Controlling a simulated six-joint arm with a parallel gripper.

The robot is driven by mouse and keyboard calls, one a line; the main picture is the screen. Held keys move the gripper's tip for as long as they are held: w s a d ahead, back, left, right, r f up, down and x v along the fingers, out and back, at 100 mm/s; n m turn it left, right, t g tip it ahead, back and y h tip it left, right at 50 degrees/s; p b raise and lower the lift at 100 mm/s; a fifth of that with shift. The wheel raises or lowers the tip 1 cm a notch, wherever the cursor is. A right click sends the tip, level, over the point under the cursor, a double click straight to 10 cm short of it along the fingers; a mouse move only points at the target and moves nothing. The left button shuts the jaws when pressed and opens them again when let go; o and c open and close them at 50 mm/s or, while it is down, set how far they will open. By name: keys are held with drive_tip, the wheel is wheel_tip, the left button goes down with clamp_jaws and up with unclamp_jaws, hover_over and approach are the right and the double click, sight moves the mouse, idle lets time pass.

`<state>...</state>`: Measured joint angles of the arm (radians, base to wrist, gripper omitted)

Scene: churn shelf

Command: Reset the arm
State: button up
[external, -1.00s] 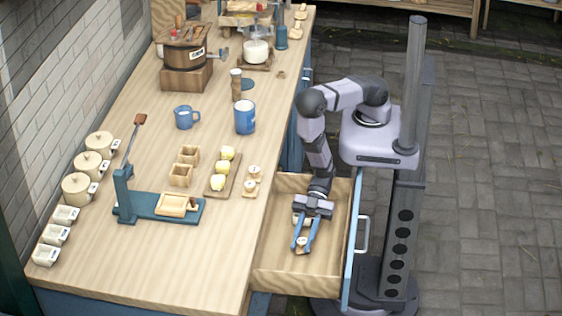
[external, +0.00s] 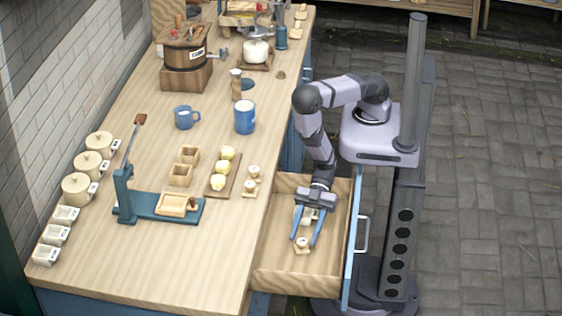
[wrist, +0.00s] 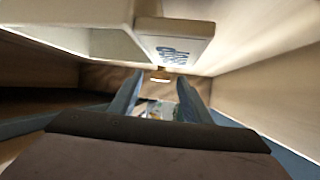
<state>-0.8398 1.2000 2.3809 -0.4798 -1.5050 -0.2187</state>
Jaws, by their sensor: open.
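My gripper (external: 306,241) is open, with its two blue fingers spread inside the open drawer (external: 275,255). A small light wooden piece (external: 302,243) lies on the drawer floor near the fingertips. Another light piece (external: 307,216) shows between the fingers near the palm; I cannot tell whether it touches them. In the wrist view, my blue fingers (wrist: 160,98) stand apart. A pale block-like thing (wrist: 175,45) with a blue marking is just above them and close to the camera.
The drawer's blue front (external: 351,240) and wooden walls surround my gripper. The counter beside it holds a blue-based press (external: 150,208), a board with yellow-green pieces (external: 214,188), a blue mug (external: 184,118) and a blue canister (external: 244,118). Open paved floor lies to the right.

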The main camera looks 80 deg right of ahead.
drive_tip(key=shift+s+d+r, duration=0.1)
drive_tip(key=shift+d+r, duration=0.2)
drive_tip(key=shift+d, duration=0.25)
